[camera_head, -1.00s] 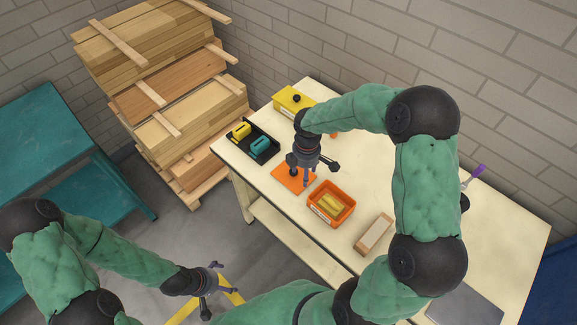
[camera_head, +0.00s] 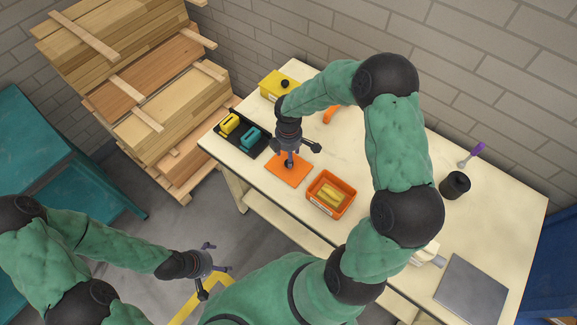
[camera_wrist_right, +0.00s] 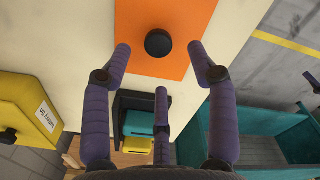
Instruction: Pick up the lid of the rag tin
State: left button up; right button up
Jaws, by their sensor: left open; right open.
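The rag tin appears to be the yellow box (camera_head: 273,88) at the table's far left corner, its lid closed, with a black knob (camera_head: 285,83) on top. In the right wrist view the yellow tin (camera_wrist_right: 28,112) is at the left edge, with a white label. My right gripper (camera_head: 297,153) is open and empty above the orange mat (camera_head: 283,176), apart from the tin. In the right wrist view its fingers (camera_wrist_right: 161,70) spread below a round black thing (camera_wrist_right: 158,43) seen against the mat. My left gripper (camera_head: 209,268) is open and empty, away from the table.
A black tray (camera_head: 253,151) with a yellow and a teal item stands beside the mat. An orange bin (camera_head: 344,210) holds yellow pieces. A black jar (camera_head: 455,186) and grey plate (camera_head: 471,290) lie to the right. Stacked timber (camera_head: 165,95) stands beyond the table's left end.

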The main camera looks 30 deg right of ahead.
aim_at(278, 165)
notch_tip(278, 165, down, 5)
jog(key=shift+d+b, duration=0.1)
jog(key=shift+b, duration=0.3)
jog(key=shift+r, duration=0.1)
jog(key=shift+c, duration=0.3)
grip_shut()
